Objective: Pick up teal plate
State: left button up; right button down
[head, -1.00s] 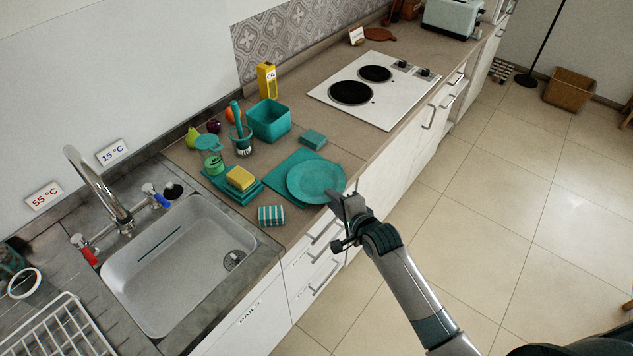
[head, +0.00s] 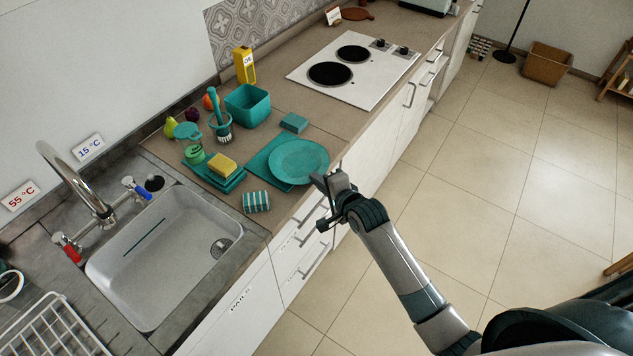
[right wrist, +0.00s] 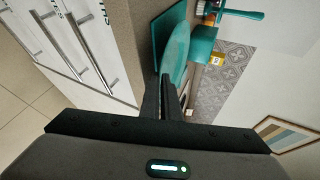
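The teal plate (head: 299,161) lies on a teal mat (head: 262,160) near the counter's front edge. My right gripper (head: 328,182) is at the plate's near right rim, at about counter height. In the right wrist view, the plate (right wrist: 176,52) shows edge-on in front of the two dark fingers (right wrist: 163,88). The fingers look close together and their tips overlap the rim. I cannot tell whether they press on it. My left gripper is not in view.
A striped teal item (head: 256,202), a yellow sponge (head: 222,165) on a teal dish and a teal block (head: 294,122) lie close around the plate. A teal bin (head: 248,111) stands behind. The sink (head: 165,255) is left, the hob (head: 352,74) right.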

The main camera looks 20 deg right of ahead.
jog(key=s+d+r+b, duration=0.4)
jog(key=s+d+r, duration=0.3)
jog(key=d+r, duration=0.2)
jog(key=shift+s+r+b, duration=0.15)
jog(key=shift+r+b, duration=0.15)
jog(key=shift+r, duration=0.15)
jog(key=shift+f, duration=0.1)
